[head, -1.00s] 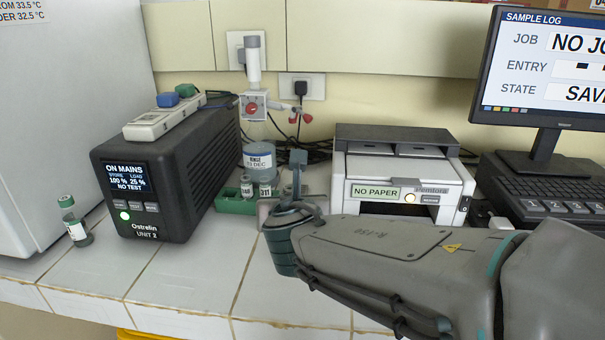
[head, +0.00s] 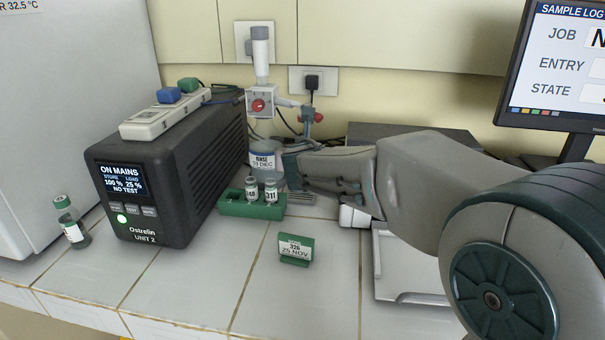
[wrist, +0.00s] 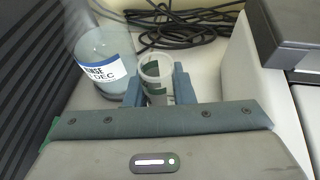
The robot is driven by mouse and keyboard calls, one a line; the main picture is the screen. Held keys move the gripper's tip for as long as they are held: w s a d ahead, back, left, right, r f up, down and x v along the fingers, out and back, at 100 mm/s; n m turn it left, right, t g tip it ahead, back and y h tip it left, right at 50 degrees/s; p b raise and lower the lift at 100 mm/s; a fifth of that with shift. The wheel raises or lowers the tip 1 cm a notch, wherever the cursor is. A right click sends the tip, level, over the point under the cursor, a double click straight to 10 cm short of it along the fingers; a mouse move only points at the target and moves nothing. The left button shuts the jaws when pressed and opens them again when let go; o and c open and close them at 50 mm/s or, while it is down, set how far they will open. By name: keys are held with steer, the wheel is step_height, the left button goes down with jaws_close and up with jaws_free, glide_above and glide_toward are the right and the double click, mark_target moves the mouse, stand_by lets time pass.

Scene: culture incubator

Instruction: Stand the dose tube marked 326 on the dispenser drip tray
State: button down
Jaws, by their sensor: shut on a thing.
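My gripper (head: 288,165) is beside the rinse bottle (head: 263,158) under the dispenser (head: 261,100) in the head view. In the wrist view, my gripper (wrist: 157,92) is shut on a clear, open-topped tube (wrist: 155,68), which looks upright. No number on it is readable, and it is hidden in the head view. A grey slatted plate (head: 301,198), apparently the drip tray, shows partly below my gripper. I cannot tell whether the tube touches it. A green card (head: 295,248) marked 326 and 25 NOV stands on the counter in front.
The rinse bottle (wrist: 103,62) is close left of the tube in the wrist view. Black cables (wrist: 180,28) lie behind.

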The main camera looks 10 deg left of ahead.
steer(key=b+x, duration=0.1)
steer(key=x, duration=0.3)
steer(key=shift+w+f, duration=0.1)
steer(key=shift+f, duration=0.2)
steer(key=shift+f+b, duration=1.85)
steer(key=shift+f, duration=0.55)
steer(key=shift+f, duration=0.2)
steer(key=c, duration=1.2)
jaws_free()
steer(key=shift+c, duration=0.2)
steer(key=shift+r, duration=0.1)
